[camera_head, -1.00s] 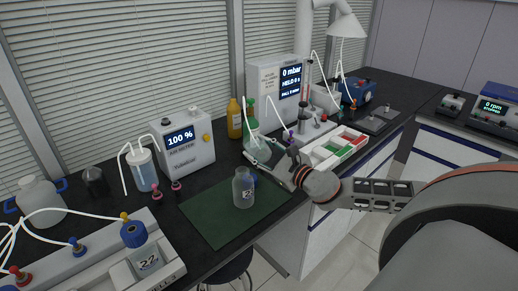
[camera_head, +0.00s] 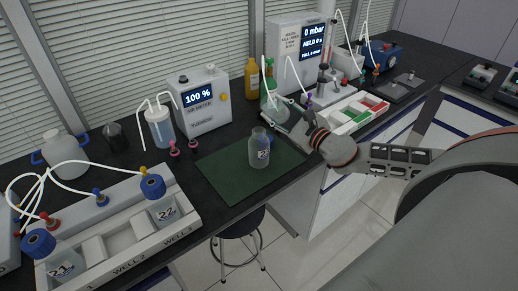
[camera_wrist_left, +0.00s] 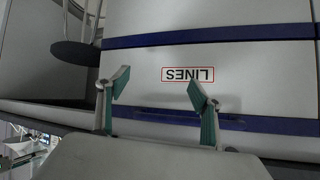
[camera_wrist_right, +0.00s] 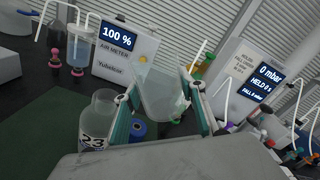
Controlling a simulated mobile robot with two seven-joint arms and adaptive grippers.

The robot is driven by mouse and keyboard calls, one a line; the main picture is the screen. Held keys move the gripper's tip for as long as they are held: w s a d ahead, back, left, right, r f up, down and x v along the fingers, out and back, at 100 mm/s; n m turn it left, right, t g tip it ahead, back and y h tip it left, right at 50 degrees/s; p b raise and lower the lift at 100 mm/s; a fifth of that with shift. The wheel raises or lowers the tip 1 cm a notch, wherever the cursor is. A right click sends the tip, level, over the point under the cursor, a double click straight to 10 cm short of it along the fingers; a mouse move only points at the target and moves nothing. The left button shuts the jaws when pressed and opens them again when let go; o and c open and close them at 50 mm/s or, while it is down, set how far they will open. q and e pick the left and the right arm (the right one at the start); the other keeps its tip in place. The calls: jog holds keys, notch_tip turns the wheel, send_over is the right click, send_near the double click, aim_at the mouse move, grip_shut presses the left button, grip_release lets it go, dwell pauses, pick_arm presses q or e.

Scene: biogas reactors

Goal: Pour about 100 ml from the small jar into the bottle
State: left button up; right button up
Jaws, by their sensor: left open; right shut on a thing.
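The clear bottle labelled 23 (camera_head: 260,150) stands upright and open on the green mat (camera_head: 228,178). It also shows at the lower left of the right wrist view (camera_wrist_right: 98,120). My right gripper (camera_head: 290,122) is shut on a clear small jar (camera_wrist_right: 163,97), which sits between its two fingers. In the head view the jar (camera_head: 275,108) is beyond the bottle and to its right, apart from it. How much liquid the jar holds is hard to tell. My left gripper (camera_wrist_left: 155,90) is open and empty, facing a cabinet front labelled LINES; the head view does not show it.
A blue cap (camera_wrist_right: 138,130) lies behind the bottle. The air meter (camera_head: 203,100), a yellow bottle (camera_head: 251,78) and the pressure box (camera_head: 300,55) stand behind. A tray with red and green compartments (camera_head: 345,118) is at right. A well rack (camera_head: 120,235) holds bottles 21 and 22.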

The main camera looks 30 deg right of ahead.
jog(key=shift+f+n, duration=0.25)
jog(key=shift+n, duration=0.15)
jog(key=shift+r+n+p, duration=0.25)
jog(key=shift+n+p, duration=0.05)
jog(key=shift+p, duration=0.25)
jog(key=shift+f+n, duration=0.1)
jog(key=shift+n, duration=0.4)
dwell(0.4)
jog(key=shift+r+n, duration=0.2)
jog(key=shift+n, duration=0.5)
jog(key=shift+f+n, duration=0.15)
jog(key=shift+n, duration=0.55)
dwell(0.7)
jog(key=shift+a+r+n, duration=0.1)
jog(key=shift+r+n, duration=0.25)
jog(key=shift+n, duration=0.25)
dwell(2.5)
jog(key=shift+f, duration=0.1)
dwell(1.0)
